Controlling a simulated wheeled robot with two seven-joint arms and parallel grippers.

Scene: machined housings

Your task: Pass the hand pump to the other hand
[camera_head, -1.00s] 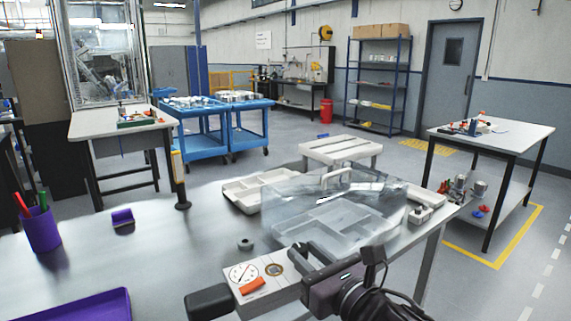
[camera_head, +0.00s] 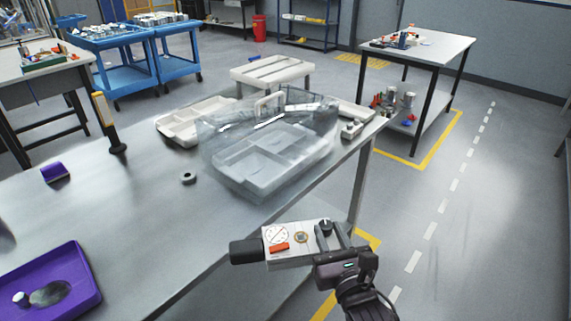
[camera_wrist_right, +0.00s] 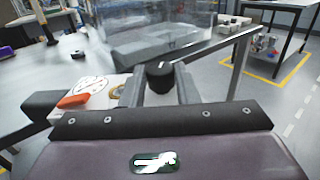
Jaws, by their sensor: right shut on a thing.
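The hand pump is a pale block (camera_head: 290,244) with a round dial, an orange-red lever and a black end piece pointing left. My right gripper (camera_head: 336,240) is shut on its right end, with a dark knob showing between the fingers. The pump appears in front of the table's right-hand edge in the head view. In the right wrist view the pump (camera_wrist_right: 97,92) extends to the left of the fingers (camera_wrist_right: 160,90), and the dark knob shows between them. My left gripper is not in view.
The grey metal table (camera_head: 130,215) carries a clear-lidded case (camera_head: 265,150), a white tray (camera_head: 190,122), a small dark ring (camera_head: 188,178) and a purple tray (camera_head: 62,285). A black post (camera_head: 108,125) stands near its far left. Open floor lies to the right.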

